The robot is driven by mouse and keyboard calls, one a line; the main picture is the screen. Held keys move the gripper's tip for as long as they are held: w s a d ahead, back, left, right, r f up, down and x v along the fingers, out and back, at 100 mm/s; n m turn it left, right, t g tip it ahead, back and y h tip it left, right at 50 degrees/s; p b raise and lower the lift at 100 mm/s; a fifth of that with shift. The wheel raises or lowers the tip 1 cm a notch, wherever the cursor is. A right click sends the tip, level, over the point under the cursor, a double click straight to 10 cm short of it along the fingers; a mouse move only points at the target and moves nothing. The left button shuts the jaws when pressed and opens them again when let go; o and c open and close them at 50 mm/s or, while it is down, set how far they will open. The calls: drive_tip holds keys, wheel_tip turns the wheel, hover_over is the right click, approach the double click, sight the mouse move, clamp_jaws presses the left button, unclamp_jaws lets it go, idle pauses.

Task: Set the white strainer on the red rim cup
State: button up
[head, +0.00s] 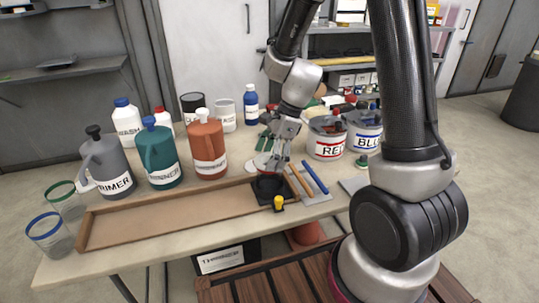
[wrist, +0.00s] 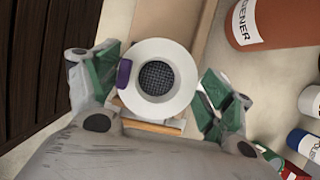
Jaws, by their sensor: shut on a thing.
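The white strainer (wrist: 186,79) is a round white ring with dark mesh in its middle and a purple tab on its left side in the wrist view. My gripper (wrist: 158,88) has its green-padded fingers on either side of the strainer and is shut on it. In the head view my gripper (head: 272,150) points down near the right end of the wooden tray. A pale round shape with a hint of red shows under it, too small to tell apart. I cannot make out the red rim cup clearly; part of that spot is hidden by my gripper.
Cups with a green rim (head: 66,199) and a blue rim (head: 48,232) stand at the table's left. A wooden tray (head: 150,233) runs along the front. Grey, teal and red-brown jugs (head: 208,150) stand behind it. Paint cans (head: 325,142) stand to the right.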

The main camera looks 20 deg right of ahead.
drive_tip(key=o, duration=0.8)
drive_tip(key=v, duration=1.3)
drive_tip(key=s+d+r+n+t+h, duration=0.2)
drive_tip(key=s+d+r+n, duration=0.2)
drive_tip(key=s+n, duration=0.5)
drive_tip(key=s+d+r+n+t+h, duration=0.2)
drive_tip(key=s+d+r+n, duration=0.2)
drive_tip(key=s+n, duration=0.5)
drive_tip(key=shift+s+d+r+h, duration=0.3)
drive_tip(key=shift+s+d+r, duration=0.15)
drive_tip(key=shift+d, duration=0.45)
